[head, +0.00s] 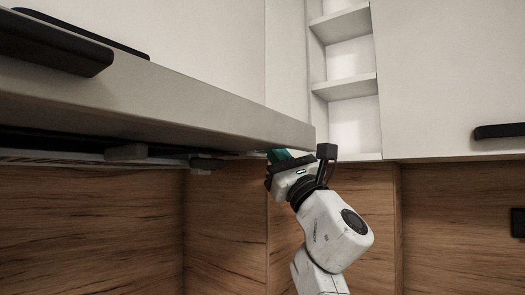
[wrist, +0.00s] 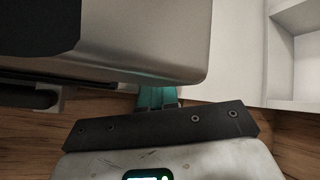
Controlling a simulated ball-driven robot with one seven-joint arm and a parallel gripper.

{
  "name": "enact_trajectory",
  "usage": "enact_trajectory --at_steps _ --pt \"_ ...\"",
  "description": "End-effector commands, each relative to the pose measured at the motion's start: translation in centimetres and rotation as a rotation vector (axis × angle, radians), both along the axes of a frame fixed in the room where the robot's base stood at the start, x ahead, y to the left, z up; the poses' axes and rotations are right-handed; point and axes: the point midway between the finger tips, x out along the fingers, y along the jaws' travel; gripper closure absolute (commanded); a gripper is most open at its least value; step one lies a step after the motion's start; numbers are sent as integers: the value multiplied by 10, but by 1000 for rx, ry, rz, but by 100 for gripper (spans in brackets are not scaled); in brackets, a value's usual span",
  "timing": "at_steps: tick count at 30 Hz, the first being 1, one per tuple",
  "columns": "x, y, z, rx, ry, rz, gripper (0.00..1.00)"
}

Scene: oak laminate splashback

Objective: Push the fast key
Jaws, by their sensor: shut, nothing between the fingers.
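I cannot pick out a labelled fast key in either view. A grey metal-edged unit (head: 180,108) overhangs from the left, with a dark underside. It fills the upper left of the wrist view (wrist: 150,45). Small grey blocks (head: 125,152) and a darker one (head: 207,164) stick out below its underside; I cannot tell whether either is a key. My gripper (head: 279,155) is at the unit's lower edge near its right corner. In the wrist view, its teal fingers (wrist: 157,97) are shut and empty, with their tips partly hidden by the unit's edge.
Black handles (head: 50,42) are on the unit's front at upper left. White open shelves (head: 345,85) and a white cupboard door with a black handle (head: 499,131) are to the right. An oak splashback (head: 100,215) stands behind, and the space below the unit at left is clear.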

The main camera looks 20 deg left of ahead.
Motion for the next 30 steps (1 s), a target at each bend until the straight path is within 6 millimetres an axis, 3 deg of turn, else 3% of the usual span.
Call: enact_trajectory --at_steps 20,30 --pt "1 3 1 0 0 0 100" --pt "-3 -8 0 0 0 -1 100"
